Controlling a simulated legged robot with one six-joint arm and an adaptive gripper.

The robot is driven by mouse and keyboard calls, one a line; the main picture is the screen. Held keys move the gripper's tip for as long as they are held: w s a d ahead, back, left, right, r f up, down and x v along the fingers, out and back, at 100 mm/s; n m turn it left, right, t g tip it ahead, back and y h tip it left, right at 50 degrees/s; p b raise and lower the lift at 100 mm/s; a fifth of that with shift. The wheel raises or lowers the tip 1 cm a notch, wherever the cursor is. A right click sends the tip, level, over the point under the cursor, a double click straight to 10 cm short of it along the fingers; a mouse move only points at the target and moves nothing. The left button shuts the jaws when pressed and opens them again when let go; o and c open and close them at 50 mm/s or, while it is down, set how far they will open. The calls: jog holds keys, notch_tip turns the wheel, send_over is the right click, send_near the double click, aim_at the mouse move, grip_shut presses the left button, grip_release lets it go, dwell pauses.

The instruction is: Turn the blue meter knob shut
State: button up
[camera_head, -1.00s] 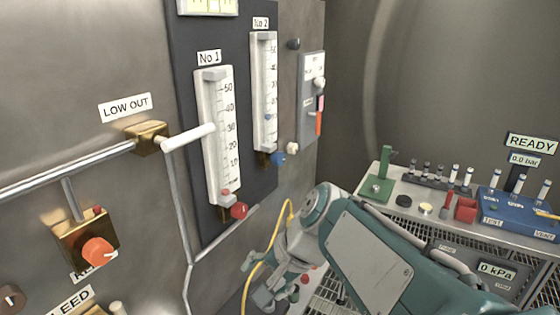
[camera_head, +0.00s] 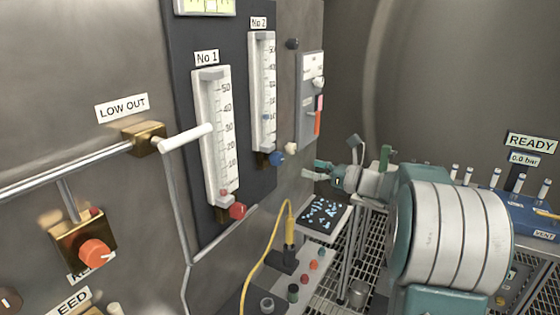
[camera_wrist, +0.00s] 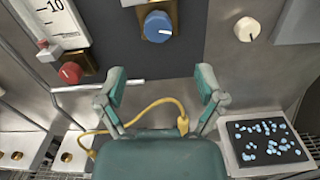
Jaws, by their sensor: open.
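The blue meter knob (camera_head: 277,159) sits on a brass block at the bottom of the No 2 flow meter (camera_head: 263,92) on the dark panel. In the wrist view the blue knob (camera_wrist: 158,26) is round with a white mark and lies above and between my fingertips, apart from them. My gripper (camera_head: 312,170) is open and empty, to the right of the knob in the head view. Its two green fingers (camera_wrist: 160,82) are spread in the wrist view. The red knob (camera_head: 237,210) is under the No 1 meter (camera_head: 216,135); it also shows in the wrist view (camera_wrist: 70,72).
A cream knob (camera_wrist: 248,29) is on the wall to the right of the blue knob. A yellow cable (camera_head: 262,255) hangs below. A tray of blue pieces (camera_head: 324,213) sits beneath my gripper. A white LOW OUT lever (camera_head: 187,138) sticks out at left.

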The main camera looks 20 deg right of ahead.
aim_at(281, 160)
jog(key=x, duration=0.9)
jog(key=shift+w+a, duration=0.15)
jog(key=shift+a, duration=0.05)
jog(key=c, duration=1.1)
